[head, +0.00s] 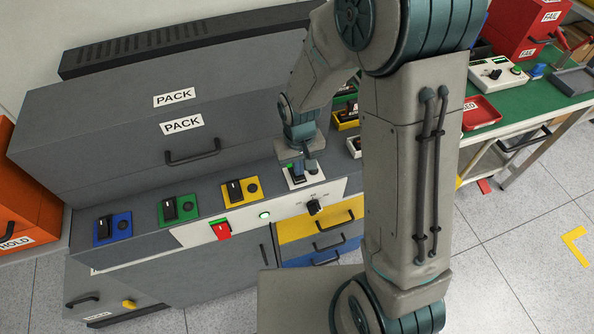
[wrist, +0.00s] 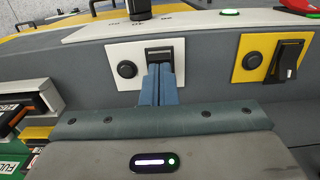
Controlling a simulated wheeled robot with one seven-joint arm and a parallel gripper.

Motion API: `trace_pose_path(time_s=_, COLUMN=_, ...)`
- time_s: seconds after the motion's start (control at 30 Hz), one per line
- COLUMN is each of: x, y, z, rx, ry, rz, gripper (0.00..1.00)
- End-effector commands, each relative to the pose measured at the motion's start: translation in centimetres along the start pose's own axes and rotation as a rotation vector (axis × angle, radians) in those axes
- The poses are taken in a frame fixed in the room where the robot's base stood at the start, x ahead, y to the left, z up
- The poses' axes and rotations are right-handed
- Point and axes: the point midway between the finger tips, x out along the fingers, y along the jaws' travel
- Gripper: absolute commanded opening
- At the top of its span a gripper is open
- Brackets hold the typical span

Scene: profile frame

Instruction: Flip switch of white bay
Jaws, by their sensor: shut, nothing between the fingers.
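The white bay plate (head: 304,181) is the rightmost of the coloured plates along the grey ledge. It also shows in the wrist view (wrist: 122,84), with a black rocker switch (wrist: 159,54) and a round black button (wrist: 127,69). My gripper (wrist: 158,72) is shut and empty, its blue fingers pointing at the switch. The fingertips overlap the switch's near edge in the wrist view; I cannot tell whether they touch it. In the head view my gripper (head: 302,167) is over the white plate and partly hides the switch.
Yellow (head: 254,196), green (head: 186,220) and blue (head: 103,239) bay plates with similar switches line the ledge to the left. The front panel carries a lit green lamp (head: 264,215), a red switch (head: 222,231) and a black knob (head: 314,207). A grey PACK cabinet (head: 110,130) stands behind.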

Motion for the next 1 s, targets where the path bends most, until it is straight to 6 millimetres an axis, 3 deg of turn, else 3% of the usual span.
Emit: trace_pose_path(time_s=1.0, x=1.5, y=0.0, z=0.0, rx=0.0, ry=0.0, rz=0.0, gripper=0.0)
